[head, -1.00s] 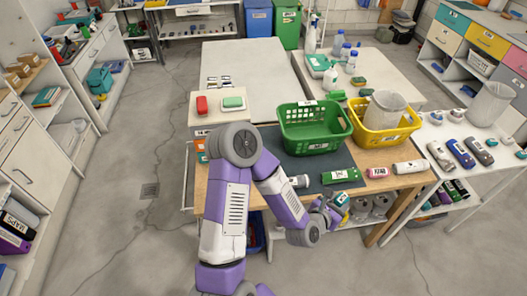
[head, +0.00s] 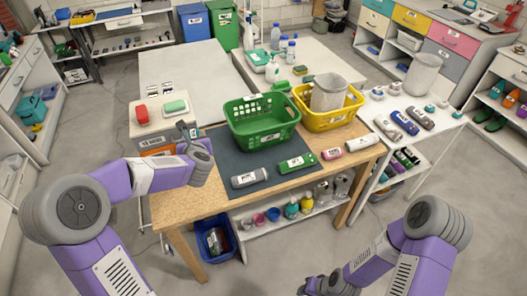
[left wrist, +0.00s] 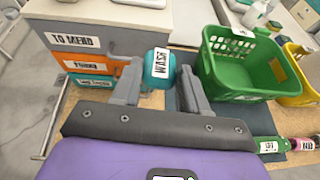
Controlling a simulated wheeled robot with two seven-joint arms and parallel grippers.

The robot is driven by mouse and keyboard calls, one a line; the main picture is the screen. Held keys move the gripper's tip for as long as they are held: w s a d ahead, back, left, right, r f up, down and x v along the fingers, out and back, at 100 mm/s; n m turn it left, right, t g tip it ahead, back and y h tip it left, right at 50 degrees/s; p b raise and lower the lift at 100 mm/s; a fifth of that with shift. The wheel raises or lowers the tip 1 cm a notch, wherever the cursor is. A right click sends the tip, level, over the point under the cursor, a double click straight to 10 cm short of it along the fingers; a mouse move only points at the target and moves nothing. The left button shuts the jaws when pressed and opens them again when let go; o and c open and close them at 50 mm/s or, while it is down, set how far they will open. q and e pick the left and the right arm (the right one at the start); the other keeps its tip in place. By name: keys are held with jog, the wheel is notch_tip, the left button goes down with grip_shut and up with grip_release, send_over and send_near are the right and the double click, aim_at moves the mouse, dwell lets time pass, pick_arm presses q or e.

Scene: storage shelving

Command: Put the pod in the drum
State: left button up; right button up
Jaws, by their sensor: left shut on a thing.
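My left gripper (head: 188,132) is over the left end of the wooden table, near the small drawer unit. In the left wrist view its fingers (left wrist: 160,72) are shut on a teal rounded thing labelled WASH (left wrist: 158,66), which I take to be the pod. Two grey open-topped cylinders could be the drum: one (head: 328,90) stands in the yellow basket, the other (head: 423,72) on the right white table. I cannot tell which. My right gripper (head: 318,286) is low at the bottom edge, mostly cut off, its jaws unclear.
A green basket (head: 262,128) and the yellow basket (head: 350,115) stand on the table. Several labelled cylinders, including a green one (head: 297,163), lie along its front. The drawer unit (head: 158,122) carries red and green blocks. A blue bin (head: 207,228) is below.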

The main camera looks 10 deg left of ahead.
pick_arm(q)
notch_tip(320, 180, up, 6)
jog(key=a+n+y, duration=0.1)
jog(key=a, duration=0.1)
jog(key=shift+g, duration=0.3)
jog(key=f+b, duration=0.3)
jog(key=f, duration=0.6)
jog(key=f+b, duration=0.2)
jog(key=f, duration=0.7)
jog(key=f+b, duration=0.3)
jog(key=f, duration=0.7)
jog(key=shift+w+a+b, duration=0.1)
jog(key=shift+w+b, duration=0.2)
jog(key=shift+w, duration=0.05)
jog(key=shift+f, duration=0.1)
jog(key=o, duration=1)
